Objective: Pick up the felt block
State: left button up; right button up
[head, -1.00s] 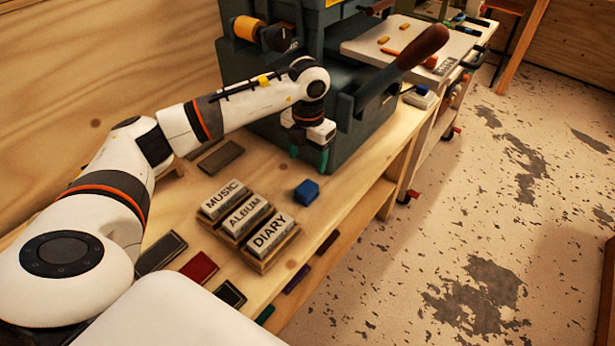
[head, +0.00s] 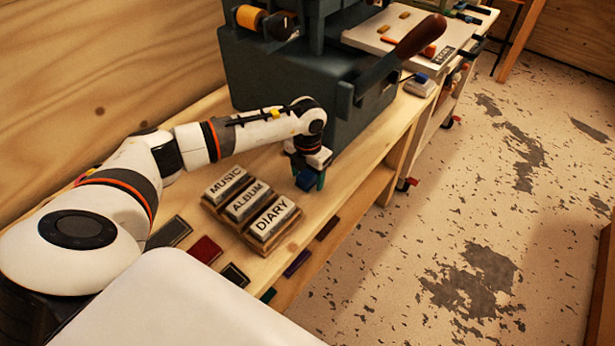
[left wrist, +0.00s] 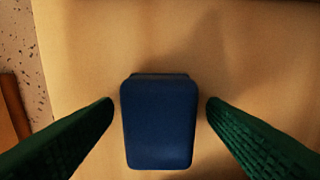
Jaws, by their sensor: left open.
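The felt block is a small blue block (head: 306,180) on the wooden bench, to the right of the label blocks in the head view. My left gripper (head: 308,181) points down over it, with its green fingers on either side. In the left wrist view the blue block (left wrist: 160,122) lies between the two open green fingers (left wrist: 160,112), with a gap showing on each side. The fingers are not closed on it. My right gripper is in neither view.
A wooden holder with blocks marked MUSIC, ALBUM and DIARY (head: 270,219) stands beside the gripper. A dark green machine (head: 270,85) with a lever stands just behind. Several dark and red flat pieces (head: 205,250) lie along the bench's front. Open floor lies right.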

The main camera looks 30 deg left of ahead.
aim_at(308, 173)
pick_arm(q)
jog(key=c, duration=1.1)
jog(key=shift+r, duration=0.1)
notch_tip(308, 173, up, 10)
jog(key=shift+f+b, duration=0.1)
jog(key=shift+b, duration=0.3)
